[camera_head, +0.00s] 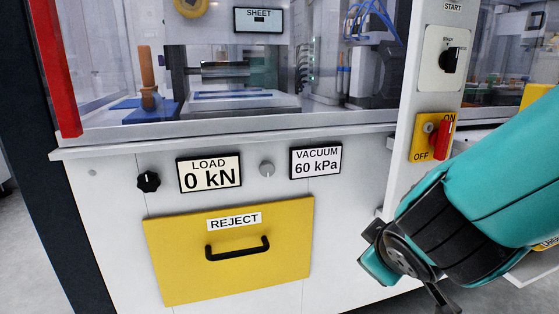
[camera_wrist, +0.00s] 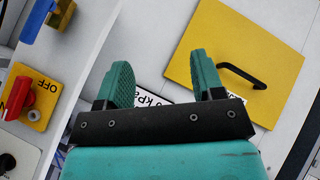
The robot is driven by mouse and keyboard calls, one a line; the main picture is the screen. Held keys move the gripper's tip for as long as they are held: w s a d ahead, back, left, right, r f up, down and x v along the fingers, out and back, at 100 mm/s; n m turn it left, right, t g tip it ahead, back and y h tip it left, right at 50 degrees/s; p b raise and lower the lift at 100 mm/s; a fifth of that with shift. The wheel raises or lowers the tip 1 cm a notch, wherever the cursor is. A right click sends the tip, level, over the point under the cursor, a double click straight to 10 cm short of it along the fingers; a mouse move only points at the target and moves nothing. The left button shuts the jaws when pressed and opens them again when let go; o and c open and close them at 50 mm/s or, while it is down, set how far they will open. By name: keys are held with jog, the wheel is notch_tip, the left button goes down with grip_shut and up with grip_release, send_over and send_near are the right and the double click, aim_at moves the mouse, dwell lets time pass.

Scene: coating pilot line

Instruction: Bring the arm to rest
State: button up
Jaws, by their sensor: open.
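My gripper (camera_head: 408,285) is at the lower right in the head view, in front of the white cabinet and to the right of the yellow REJECT drawer (camera_head: 180,270). In the wrist view, the two teal fingers of my gripper (camera_wrist: 163,80) stand wide apart with nothing held between them. They point towards the white cabinet front. The REJECT drawer (camera_wrist: 215,50) lies beyond and to the right of the fingers and looks shut. A VACUUM display is partly hidden behind the fingers.
A red switch handle (camera_head: 441,140) on a yellow ON/OFF plate is above my gripper; the red switch (camera_wrist: 18,97) also shows at left in the wrist view. The LOAD display (camera_head: 209,173) reads 0 kN, the VACUUM display (camera_head: 315,162) 60 kPa. A black drawer handle (camera_head: 237,249) sticks out.

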jog(key=s+a+r+m+g+y, duration=0.1)
jog(key=s+r+g+y, duration=0.25)
jog(key=s, duration=0.55)
jog(key=s+a+r+g+y, duration=0.1)
jog(key=s+r+g+y, duration=0.15)
jog(key=s+g, duration=0.45)
notch_tip(320, 180, up, 38)
jog(key=s+t+p, duration=0.1)
jog(key=p, duration=3.7)
jog(key=shift+s+a+t+p, duration=0.25)
jog(key=shift+s+t+p, duration=0.1)
